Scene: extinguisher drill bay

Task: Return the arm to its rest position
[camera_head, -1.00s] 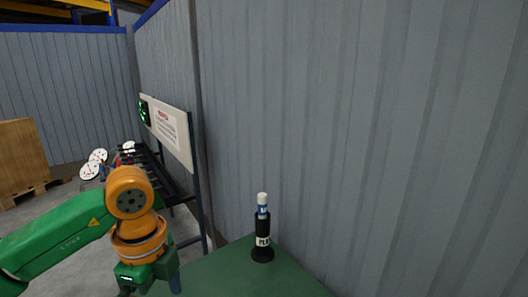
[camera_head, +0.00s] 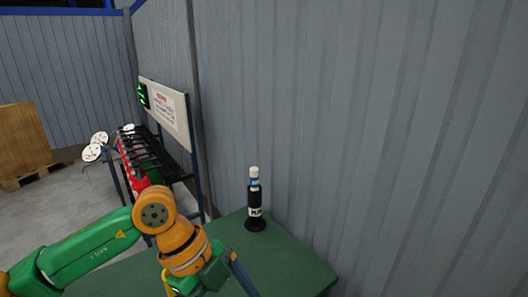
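My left arm comes in from the lower left with green and orange links. Its end (camera_head: 205,280) is low in the view, over the green table (camera_head: 300,262). The fingers are cut off or hidden, so I cannot tell whether the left gripper is open or shut. A dark upright holder (camera_head: 255,212) with a white label stands on the table, right of and beyond my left wrist. A small tube with a blue band and white cap (camera_head: 254,173) stands upright in its top. My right gripper is not in view.
A grey corrugated wall (camera_head: 380,130) rises close behind the table. A rack (camera_head: 150,160) with red extinguishers (camera_head: 133,176) stands at the left, below a white sign board (camera_head: 166,109). A wooden crate (camera_head: 22,140) is at the far left. The table right of the holder is clear.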

